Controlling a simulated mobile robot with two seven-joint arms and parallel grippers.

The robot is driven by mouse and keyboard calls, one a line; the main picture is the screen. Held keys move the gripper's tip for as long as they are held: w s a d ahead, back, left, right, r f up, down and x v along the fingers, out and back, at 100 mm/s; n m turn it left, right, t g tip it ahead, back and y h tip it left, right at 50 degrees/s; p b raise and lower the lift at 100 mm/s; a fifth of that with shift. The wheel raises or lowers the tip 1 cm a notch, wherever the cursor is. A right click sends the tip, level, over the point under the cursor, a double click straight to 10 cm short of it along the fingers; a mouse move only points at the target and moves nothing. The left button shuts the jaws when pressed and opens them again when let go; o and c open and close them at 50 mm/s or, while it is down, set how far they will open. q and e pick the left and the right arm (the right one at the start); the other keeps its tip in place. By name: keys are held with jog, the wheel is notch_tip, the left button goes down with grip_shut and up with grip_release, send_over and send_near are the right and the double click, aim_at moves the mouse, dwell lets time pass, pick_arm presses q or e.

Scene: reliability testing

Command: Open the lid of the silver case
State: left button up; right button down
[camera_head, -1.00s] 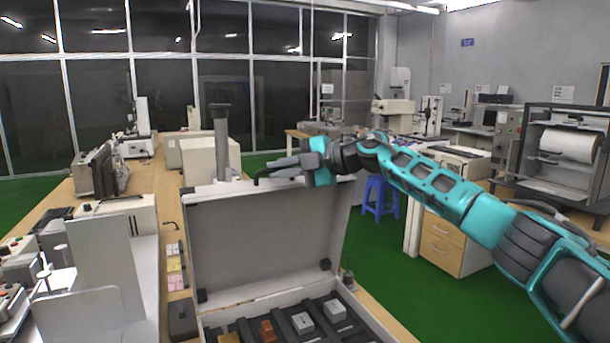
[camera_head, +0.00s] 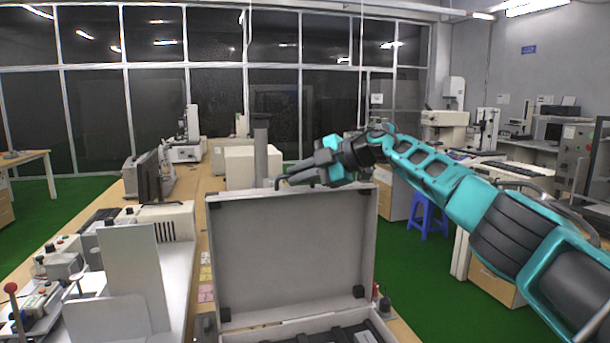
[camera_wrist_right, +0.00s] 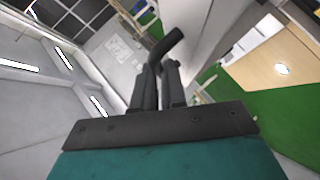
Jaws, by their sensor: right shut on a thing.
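The silver case (camera_head: 262,338) stands on the wooden table at the bottom of the head view. Its lid (camera_head: 292,255) is raised about upright, grey inner face towards me. My right gripper (camera_head: 282,183) is at the lid's top edge, its dark fingers pointing left along it. In the right wrist view the fingers (camera_wrist_right: 164,62) are close together beside a pale panel that looks like the lid. They are shut on the lid's edge, though the exact contact is hard to see. Most of the case's inside is cut off below. My left gripper is not in view.
A dark post (camera_head: 261,150) stands behind the lid. A white upright panel (camera_head: 130,280) and instruments stand left of the case. A monitor (camera_head: 148,178) and a pale box (camera_head: 250,163) are farther back. A blue stool (camera_head: 428,215) stands on the green floor at the right.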

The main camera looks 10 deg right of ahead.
jog(key=shift+w+r, duration=0.1)
jog(key=shift+r, duration=0.3)
jog(key=c, duration=1.6)
grip_release()
jog(key=shift+o, duration=1.4)
jog(key=shift+s, duration=0.2)
jog(key=shift+o, duration=0.7)
jog(key=shift+w+f, duration=0.1)
jog(key=shift+f, duration=0.1)
jog(key=shift+s+d+r, duration=0.1)
jog(key=shift+s+d, duration=0.15)
jog(key=shift+d, duration=0.15)
jog(key=b+v, duration=0.2)
jog(key=v, duration=1)
jog(key=shift+b, duration=0.3)
